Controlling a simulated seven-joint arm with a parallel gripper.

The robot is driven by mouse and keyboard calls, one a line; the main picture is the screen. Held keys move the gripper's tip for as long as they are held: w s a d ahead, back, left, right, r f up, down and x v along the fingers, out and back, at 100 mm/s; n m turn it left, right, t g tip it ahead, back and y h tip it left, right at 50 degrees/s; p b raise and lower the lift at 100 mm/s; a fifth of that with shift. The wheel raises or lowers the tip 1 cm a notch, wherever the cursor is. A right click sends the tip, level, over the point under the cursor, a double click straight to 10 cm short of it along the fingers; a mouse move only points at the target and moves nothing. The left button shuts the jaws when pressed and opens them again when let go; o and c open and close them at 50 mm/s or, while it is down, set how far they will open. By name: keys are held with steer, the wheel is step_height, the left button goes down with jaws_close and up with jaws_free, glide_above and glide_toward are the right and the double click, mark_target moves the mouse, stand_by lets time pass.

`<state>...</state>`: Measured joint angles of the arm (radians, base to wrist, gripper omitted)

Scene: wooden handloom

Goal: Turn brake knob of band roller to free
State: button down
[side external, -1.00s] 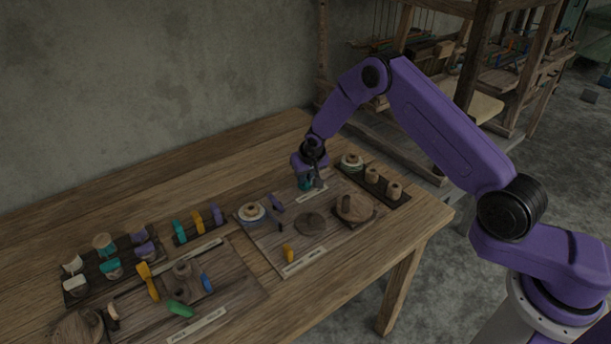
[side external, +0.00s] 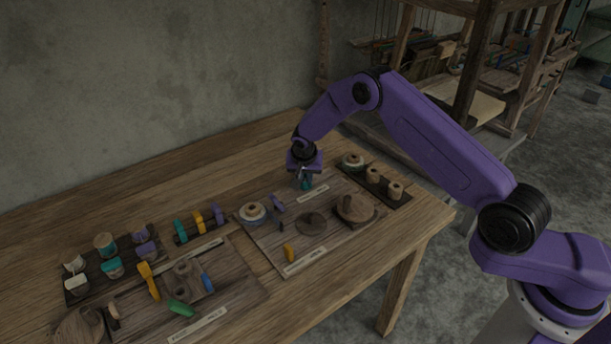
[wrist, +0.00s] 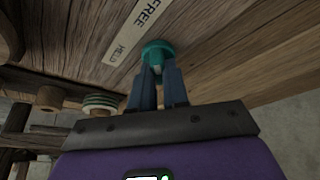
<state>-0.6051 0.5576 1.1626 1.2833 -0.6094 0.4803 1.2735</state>
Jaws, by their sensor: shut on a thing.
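The teal brake knob (side external: 307,184) stands on the right-hand wooden board, beside a pale label strip (side external: 313,193). In the wrist view the knob (wrist: 157,50) is a round teal piece next to the strip (wrist: 138,30), which reads FREE and HELD. My gripper (side external: 304,178) points down at the knob from above. In the wrist view its two dark fingers (wrist: 158,74) are shut on the knob, one on each side. The fingers hide part of the knob, and I cannot tell which word it points to.
A dark disc (side external: 311,223), a round wooden piece (side external: 355,208) and a rack of spools (side external: 373,176) are nearby. More tools and spools lie at left. A wooden loom stands behind.

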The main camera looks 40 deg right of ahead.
steer(key=shift+s, duration=0.1)
steer(key=c, duration=1.1)
jaws_free()
steer(key=v, duration=1.7)
steer(key=shift+r, duration=0.2)
steer(key=shift+a, duration=0.1)
